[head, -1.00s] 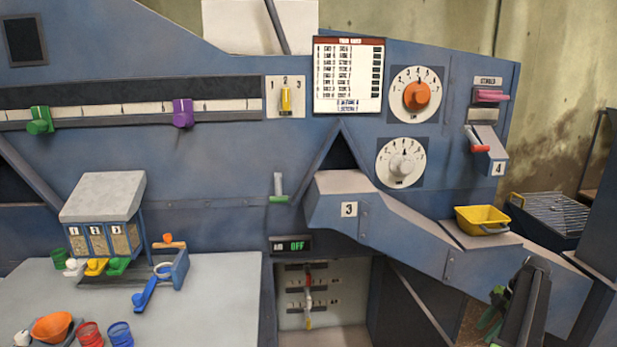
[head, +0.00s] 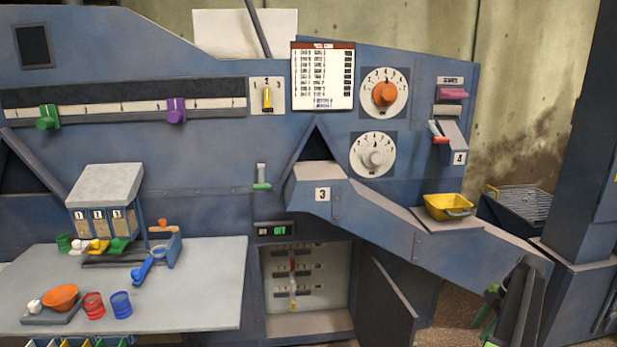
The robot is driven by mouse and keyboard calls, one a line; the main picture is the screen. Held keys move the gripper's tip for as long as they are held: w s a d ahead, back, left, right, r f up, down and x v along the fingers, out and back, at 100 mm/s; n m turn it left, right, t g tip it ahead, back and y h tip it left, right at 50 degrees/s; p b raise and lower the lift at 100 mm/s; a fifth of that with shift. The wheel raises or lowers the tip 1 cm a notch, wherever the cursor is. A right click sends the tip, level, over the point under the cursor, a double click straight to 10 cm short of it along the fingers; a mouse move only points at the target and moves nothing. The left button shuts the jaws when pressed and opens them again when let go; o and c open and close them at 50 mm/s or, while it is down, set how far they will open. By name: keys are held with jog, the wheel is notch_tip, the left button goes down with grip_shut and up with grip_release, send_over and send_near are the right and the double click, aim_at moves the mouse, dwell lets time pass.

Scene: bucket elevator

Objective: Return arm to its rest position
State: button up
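My arm (head: 518,305) shows at the lower right of the head view as a dark upright link with green parts beside it. My gripper (head: 487,318) appears to be these green parts, low and close to the dark link. It is small and partly cut off by the bottom edge, so I cannot tell whether it is open or shut. I see no object clearly held in it. The arm stands in front of the lower end of the blue chute (head: 455,262).
A yellow tray (head: 447,206) sits on the chute. An open cabinet door (head: 388,305) juts out left of my arm. A blue column (head: 595,150) stands at right.

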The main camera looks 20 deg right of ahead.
jog(key=w+a+f+m+g+b, duration=0.1)
jog(key=w+a+f+m+b, duration=0.1)
jog(key=w+a, duration=0.5)
jog(key=w+a+f+m+h+b, duration=0.15)
jog(key=w+a, duration=0.25)
jog(key=a, duration=0.7)
jog(key=w+a+f+m+g+b, duration=0.1)
jog(key=w+a+f+m, duration=0.1)
jog(key=w+a, duration=0.5)
jog(key=s+a+f+m+h+b, duration=0.1)
jog(key=a+f+m+b, duration=0.2)
jog(key=a, duration=1.5)
jog(key=s+a+f+m+h+b, duration=0.1)
jog(key=a+f+m+h+b, duration=0.2)
jog(key=a, duration=1.6)
notch_tip(320, 180, up, 24)
jog(key=a+m+y+p, duration=0.1)
jog(key=p, duration=2.3)
jog(key=shift+f, duration=0.25)
jog(key=shift+w+a, duration=0.1)
